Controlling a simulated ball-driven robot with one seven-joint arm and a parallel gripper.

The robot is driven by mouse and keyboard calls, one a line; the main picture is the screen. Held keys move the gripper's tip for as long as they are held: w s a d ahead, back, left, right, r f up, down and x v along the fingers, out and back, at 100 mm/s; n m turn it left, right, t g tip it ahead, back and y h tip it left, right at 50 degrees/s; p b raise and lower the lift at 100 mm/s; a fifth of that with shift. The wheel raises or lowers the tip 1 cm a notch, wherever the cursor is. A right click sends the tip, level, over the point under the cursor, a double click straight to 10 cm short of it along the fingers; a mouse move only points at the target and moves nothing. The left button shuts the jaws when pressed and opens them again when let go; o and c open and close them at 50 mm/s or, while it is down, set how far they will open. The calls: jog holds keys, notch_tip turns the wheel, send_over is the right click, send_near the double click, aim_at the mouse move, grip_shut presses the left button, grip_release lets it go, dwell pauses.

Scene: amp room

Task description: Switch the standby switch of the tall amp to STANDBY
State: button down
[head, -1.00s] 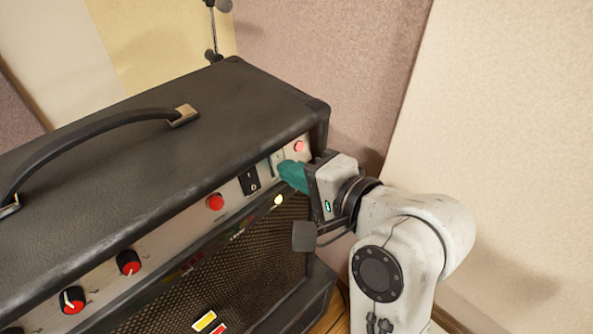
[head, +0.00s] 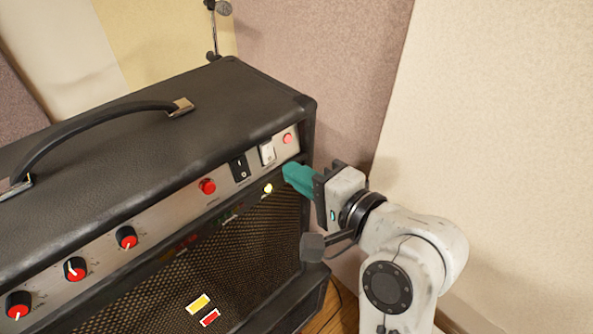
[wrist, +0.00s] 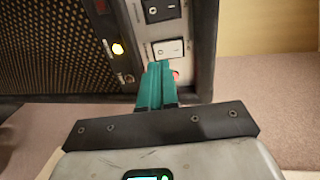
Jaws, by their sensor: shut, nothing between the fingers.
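The tall amp (head: 150,135) is a black box with a strap handle and a silver control panel (head: 222,170). Near the panel's right end are a black rocker switch (head: 239,168) and a white rocker switch (head: 267,153). Their labels are too small to read. Both also show in the wrist view, the black one (wrist: 160,10) beyond the white one (wrist: 167,48). My gripper (head: 286,172) has teal fingers, shut and empty, with the tips just below and right of the white switch. In the wrist view the fingertips (wrist: 159,66) lie close to its near edge; contact cannot be told.
A pink-red light (head: 288,138) sits right of the white switch, partly hidden by the fingers in the wrist view (wrist: 176,75). A red button (head: 207,186), a lit yellow lamp (head: 268,188) and red knobs (head: 126,238) are nearby. Padded walls (head: 480,110) stand behind.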

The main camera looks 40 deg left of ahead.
jog(key=d+b, duration=0.1)
jog(key=d, duration=0.8)
jog(key=shift+s+d+r+b, duration=0.25)
jog(key=shift+s+r+b, duration=0.1)
jog(key=shift+r, duration=0.1)
jog(key=d+f+m+t+h, duration=0.1)
jog(key=d+f+t+h, duration=0.55)
jog(key=d+f, duration=1.65)
jog(key=s+d+f+g+h, duration=0.3)
jog(key=s+d+f+h, duration=0.2)
jog(key=s+d, duration=0.3)
jog(key=s+d+f+n+g+h, duration=0.1)
jog(key=s+d+f+g+h, duration=0.2)
jog(key=s+d, duration=0.6)
notch_tip(320, 180, down, 2)
jog(key=shift+s+d+f+g+h, duration=0.1)
jog(key=shift+s+d+g+h, duration=0.2)
jog(key=shift+d+h, duration=0.6)
jog(key=shift+w, duration=0.1)
